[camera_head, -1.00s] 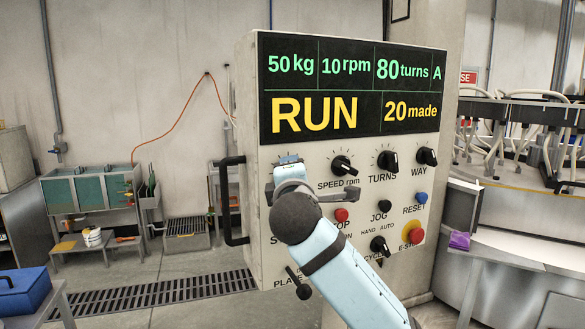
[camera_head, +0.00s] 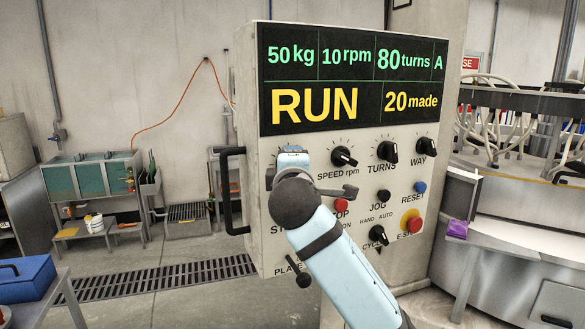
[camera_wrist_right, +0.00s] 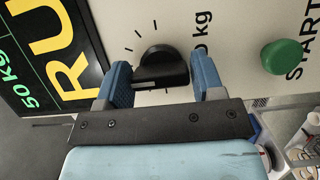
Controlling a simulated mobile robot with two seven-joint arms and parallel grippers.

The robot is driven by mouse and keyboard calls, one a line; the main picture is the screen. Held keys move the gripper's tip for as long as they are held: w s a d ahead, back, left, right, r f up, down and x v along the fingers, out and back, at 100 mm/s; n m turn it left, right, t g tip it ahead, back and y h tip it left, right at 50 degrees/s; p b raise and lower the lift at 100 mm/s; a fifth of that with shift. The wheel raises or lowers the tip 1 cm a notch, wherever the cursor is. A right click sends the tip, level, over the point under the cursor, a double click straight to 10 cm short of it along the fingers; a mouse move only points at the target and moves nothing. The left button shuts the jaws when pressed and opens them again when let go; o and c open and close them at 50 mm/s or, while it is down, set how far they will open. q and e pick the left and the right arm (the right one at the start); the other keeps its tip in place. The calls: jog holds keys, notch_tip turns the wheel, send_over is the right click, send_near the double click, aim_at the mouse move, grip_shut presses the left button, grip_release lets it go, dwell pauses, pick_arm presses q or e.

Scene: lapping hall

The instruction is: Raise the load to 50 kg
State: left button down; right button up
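The control panel (camera_head: 345,250) faces me, and its display (camera_head: 355,85) reads 50 kg, 10 rpm, 80 turns, RUN and 20 made. My right gripper (camera_head: 290,158) is at the panel's left column, in front of the load knob. In the right wrist view its two blue fingers (camera_wrist_right: 163,78) stand one on each side of the black load knob (camera_wrist_right: 165,66), close against it, and appear shut on it. Scale ticks and part of a "kg" label show beside the knob. In the head view my gripper hides this knob. My left gripper is not in view.
The green START button (camera_wrist_right: 282,56) is close to the load knob. Speed (camera_head: 344,157), turns (camera_head: 387,153) and way (camera_head: 426,152) knobs lie right of my gripper. A red stop button (camera_head: 341,204) and the emergency stop (camera_head: 411,223) are lower.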

jog(key=shift+o, duration=1.3)
jog(key=s+b, duration=0.2)
jog(key=s, duration=1.2)
jog(key=shift+d, duration=0.15)
jog(key=shift+w+f, duration=0.1)
